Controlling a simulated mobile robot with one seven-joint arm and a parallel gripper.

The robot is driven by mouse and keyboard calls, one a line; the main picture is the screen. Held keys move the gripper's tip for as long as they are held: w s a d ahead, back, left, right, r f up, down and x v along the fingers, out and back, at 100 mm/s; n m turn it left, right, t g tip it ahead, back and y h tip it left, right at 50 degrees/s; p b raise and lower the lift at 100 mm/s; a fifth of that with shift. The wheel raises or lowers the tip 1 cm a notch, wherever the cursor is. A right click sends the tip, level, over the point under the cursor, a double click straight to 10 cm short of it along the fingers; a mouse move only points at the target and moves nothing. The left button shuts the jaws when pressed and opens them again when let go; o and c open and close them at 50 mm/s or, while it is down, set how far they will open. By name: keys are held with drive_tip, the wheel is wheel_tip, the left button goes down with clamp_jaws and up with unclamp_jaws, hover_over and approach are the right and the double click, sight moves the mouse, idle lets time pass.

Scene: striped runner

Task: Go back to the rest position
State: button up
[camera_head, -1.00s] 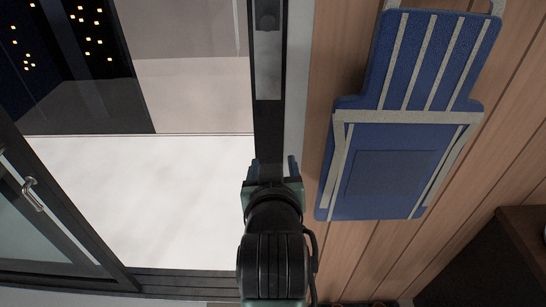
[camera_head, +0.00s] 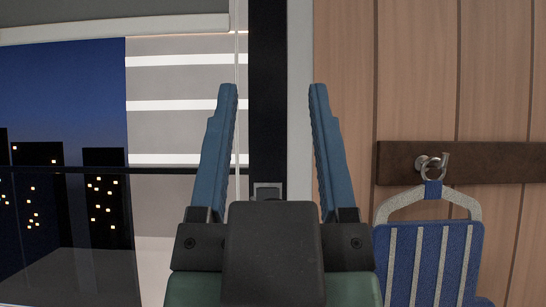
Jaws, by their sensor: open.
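My gripper (camera_head: 273,90) is close to the camera in the middle of the view. Its two blue fingers point up and stand wide apart, with nothing between them. Behind the gap is a dark window post and a pale strip of wall. The dark wrist block and a green part of my arm fill the bottom centre.
A blue, light-striped textile item (camera_head: 432,262) hangs by a loop from a metal hook (camera_head: 430,163) on a brown wooden rail (camera_head: 500,163), right of my gripper. Its lower part is out of frame. A window (camera_head: 60,110) with a night skyline and a striped blind (camera_head: 180,85) are at left.

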wheel_tip(320, 180, up, 17)
drive_tip(key=p, duration=1.6)
drive_tip(key=shift+f, duration=0.1)
